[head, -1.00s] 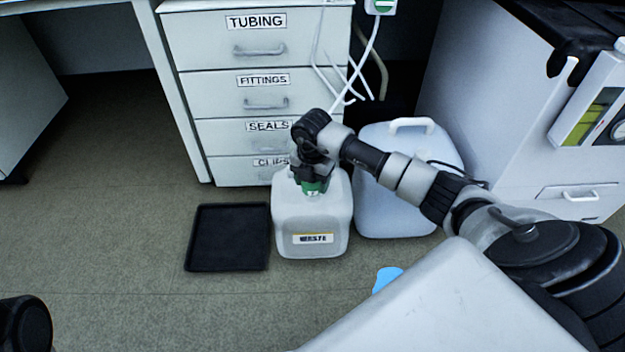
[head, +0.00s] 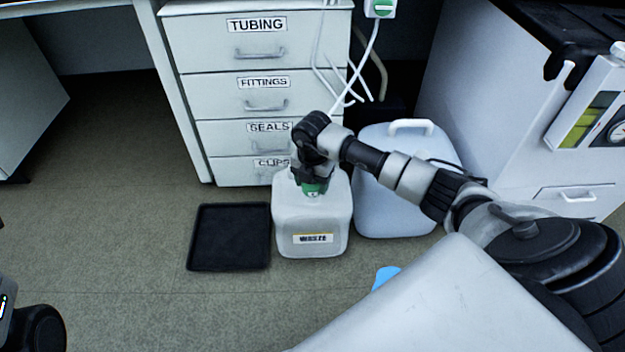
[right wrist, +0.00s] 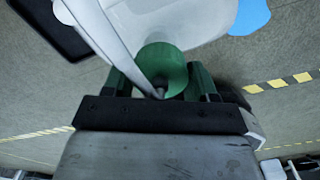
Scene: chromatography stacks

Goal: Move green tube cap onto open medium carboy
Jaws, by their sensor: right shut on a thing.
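The green tube cap (right wrist: 163,68) is between the green fingers of my right gripper (head: 312,184), which is shut on it. A pale tube runs across the cap in the right wrist view. The gripper points down over the top of a whitish carboy (head: 312,225) with a WASTE label, which stands upright on the floor; it also shows in the right wrist view (right wrist: 185,18). The cap is at the carboy's neck area, but the gripper hides the mouth, and I cannot tell whether the cap touches it. My left gripper is not in view.
A larger bluish-white carboy (head: 393,205) with a handle stands close on the right, behind my right arm. A black tray (head: 196,238) lies on the floor to the left. Drawers (head: 228,140) stand behind. A blue patch (head: 385,276) lies in front. Floor at left is clear.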

